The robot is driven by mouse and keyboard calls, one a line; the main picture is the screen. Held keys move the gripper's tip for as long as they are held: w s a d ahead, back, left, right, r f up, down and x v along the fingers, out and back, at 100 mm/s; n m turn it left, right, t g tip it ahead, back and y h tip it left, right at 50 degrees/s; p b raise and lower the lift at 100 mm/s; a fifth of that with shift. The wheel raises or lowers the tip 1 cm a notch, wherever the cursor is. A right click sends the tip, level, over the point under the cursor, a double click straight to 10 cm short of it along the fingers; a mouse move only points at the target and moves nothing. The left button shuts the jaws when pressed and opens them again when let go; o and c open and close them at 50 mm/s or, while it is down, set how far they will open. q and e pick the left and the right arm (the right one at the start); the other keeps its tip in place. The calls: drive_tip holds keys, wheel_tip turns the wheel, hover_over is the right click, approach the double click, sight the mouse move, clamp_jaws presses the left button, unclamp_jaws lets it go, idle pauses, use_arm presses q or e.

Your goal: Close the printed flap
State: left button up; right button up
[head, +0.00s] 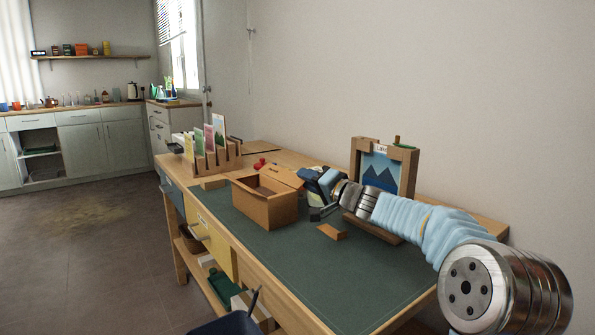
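An orange-brown box (268,211) stands on the dark green mat, with its top open and its inside partly showing. A flap (285,176) stands out from the box's far right edge, tilted up and away from the opening. A small dark mark shows on it, too small to read. My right gripper (316,208) is just right of the box, close to the flap. I cannot tell whether it touches the flap or whether its fingers are open. My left gripper is not in view.
A wooden frame with a mountain picture (379,176) stands behind my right arm. A small orange block (332,232) lies on the mat (345,280). A wooden rack (218,158) with upright cards stands at the far left. The mat's near part is clear.

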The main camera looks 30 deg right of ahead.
sight(281, 174)
drive_tip(key=w, duration=0.3)
drive_tip(key=w+p, duration=0.1)
drive_tip(key=w, duration=0.1)
drive_tip(key=shift+a, duration=0.3)
drive_tip(key=shift+c, duration=0.3)
clamp_jaws()
